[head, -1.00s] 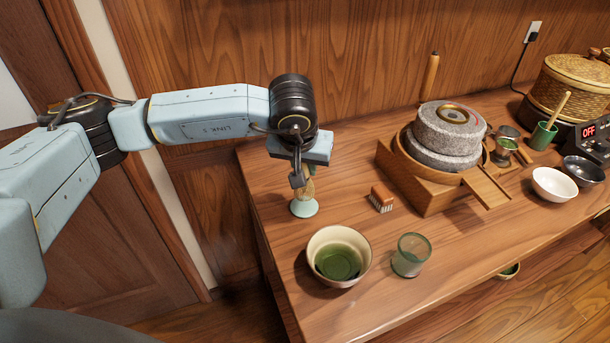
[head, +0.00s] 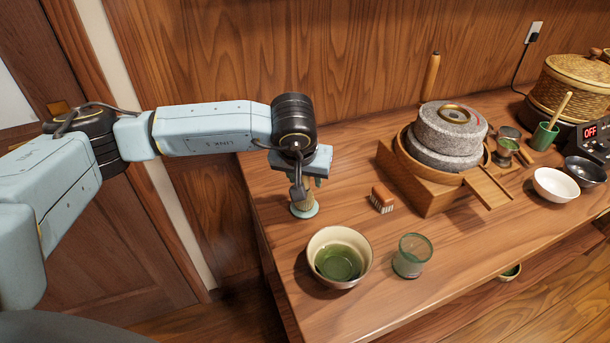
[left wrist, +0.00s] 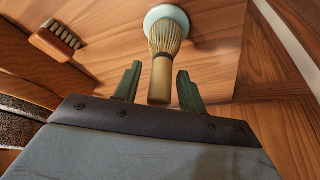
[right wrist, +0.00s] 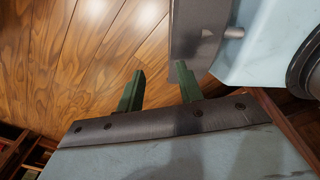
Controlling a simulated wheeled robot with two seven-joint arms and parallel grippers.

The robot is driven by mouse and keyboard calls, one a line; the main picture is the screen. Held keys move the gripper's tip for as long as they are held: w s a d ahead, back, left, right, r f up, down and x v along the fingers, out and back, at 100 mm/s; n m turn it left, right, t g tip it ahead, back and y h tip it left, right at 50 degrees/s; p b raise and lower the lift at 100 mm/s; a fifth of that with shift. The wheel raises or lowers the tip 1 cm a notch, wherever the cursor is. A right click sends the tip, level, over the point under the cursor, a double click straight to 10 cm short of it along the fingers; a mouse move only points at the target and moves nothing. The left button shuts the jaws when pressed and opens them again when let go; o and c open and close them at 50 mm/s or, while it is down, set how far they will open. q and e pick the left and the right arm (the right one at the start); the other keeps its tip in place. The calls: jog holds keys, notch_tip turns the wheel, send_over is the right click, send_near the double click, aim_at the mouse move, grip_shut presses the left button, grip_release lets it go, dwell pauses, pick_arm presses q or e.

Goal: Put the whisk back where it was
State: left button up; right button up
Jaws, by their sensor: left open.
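The bamboo whisk (head: 309,191) stands on a pale green holder (head: 303,211) near the table's left end. In the left wrist view its tines (left wrist: 166,37) are at the holder (left wrist: 166,13) and its handle (left wrist: 160,80) points back toward my gripper. My left gripper (head: 304,190) is over it, pointing down. In the left wrist view its open fingers (left wrist: 157,85) are on both sides of the handle, with a gap visible at each side. In the head view the gripper hides the handle's top. My right gripper (right wrist: 160,82) is open and empty, above wooden floor.
A small brush (head: 382,198) lies right of the holder. A tea bowl (head: 316,268) and a green glass (head: 412,256) stand in front. A stone mill (head: 447,137) in a wooden frame stands further right. Bare table lies between the holder and the bowl.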

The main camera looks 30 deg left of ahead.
jog(key=shift+d, duration=0.15)
pick_arm(q)
jog(key=shift+r, duration=0.2)
jog(key=a+p+v, duration=0.1)
jog(key=v, duration=1.1)
jog(key=shift+d, duration=0.45)
pick_arm(e)
jog(key=shift+a+r, duration=0.45)
jog(key=shift+a, duration=0.35)
